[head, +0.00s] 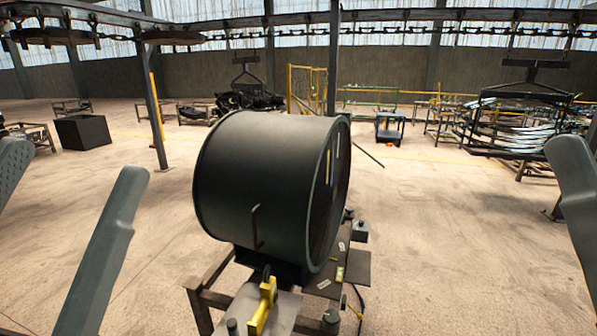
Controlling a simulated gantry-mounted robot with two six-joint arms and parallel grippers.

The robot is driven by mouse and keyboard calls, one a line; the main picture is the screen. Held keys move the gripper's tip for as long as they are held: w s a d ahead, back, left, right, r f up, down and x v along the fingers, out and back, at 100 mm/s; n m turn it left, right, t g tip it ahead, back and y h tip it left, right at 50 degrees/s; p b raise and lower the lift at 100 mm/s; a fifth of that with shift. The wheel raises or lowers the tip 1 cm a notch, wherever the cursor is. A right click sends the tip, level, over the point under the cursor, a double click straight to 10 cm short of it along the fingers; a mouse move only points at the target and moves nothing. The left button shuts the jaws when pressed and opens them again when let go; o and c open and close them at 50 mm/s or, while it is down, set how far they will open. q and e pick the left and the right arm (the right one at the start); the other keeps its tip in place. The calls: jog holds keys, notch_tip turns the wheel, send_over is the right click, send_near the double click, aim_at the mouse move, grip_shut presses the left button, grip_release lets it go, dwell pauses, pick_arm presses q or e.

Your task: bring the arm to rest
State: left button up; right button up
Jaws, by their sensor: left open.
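My left gripper (77,158) is at the left edge of the head view. Its two grey-green fingers stand well apart with only floor between them, so it is open and empty. It touches nothing that I can see. At the right edge a similar grey-green part (575,205), probably a finger of my right gripper, is partly in view. Its other side is cut off, so its opening cannot be told.
A large dark drum (255,175) stands on a metal frame table (205,300) between the arms. A yellow clamp-like tool (264,305) is in front of it. A loaded hanging rack (520,125) is at back right.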

pick_arm(q)
notch_tip(320, 180, up, 28)
jog(key=a+n+t+y+p, duration=0.1)
jog(key=a+n+y+p, duration=0.2)
jog(key=p, duration=2.4)
jog(key=n+y, duration=0.1)
jog(key=n, duration=0.1)
jog(key=shift+s+n, duration=0.3)
jog(key=shift+r, duration=0.15)
